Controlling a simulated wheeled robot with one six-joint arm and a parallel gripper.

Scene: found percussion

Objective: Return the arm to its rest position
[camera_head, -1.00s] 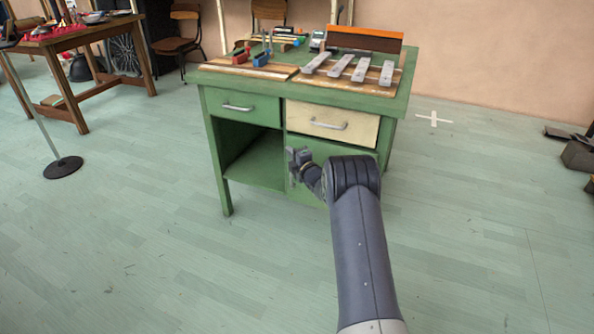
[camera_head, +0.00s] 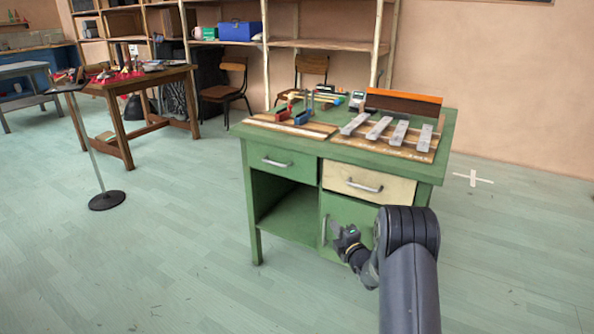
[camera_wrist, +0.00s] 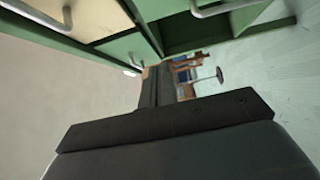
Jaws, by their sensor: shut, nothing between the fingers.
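My gripper (camera_head: 338,232) is in front of the lower right door of the green desk (camera_head: 446,150) in the head view. It is small there and partly turned away, and whether it touches the door cannot be told. In the wrist view the dark fingers (camera_wrist: 158,86) are together with nothing held. My arm rises from the bottom right of the head view and bends at a dark joint. In the wrist view the desk runs along the top, tilted.
The desk's green left drawer (camera_head: 280,163) and cream right drawer (camera_head: 368,183) look shut. Metal bars (camera_head: 379,127) lie on its top. A brown table (camera_head: 120,125) and a stand with a round base (camera_head: 107,200) are at left. The floor between is clear.

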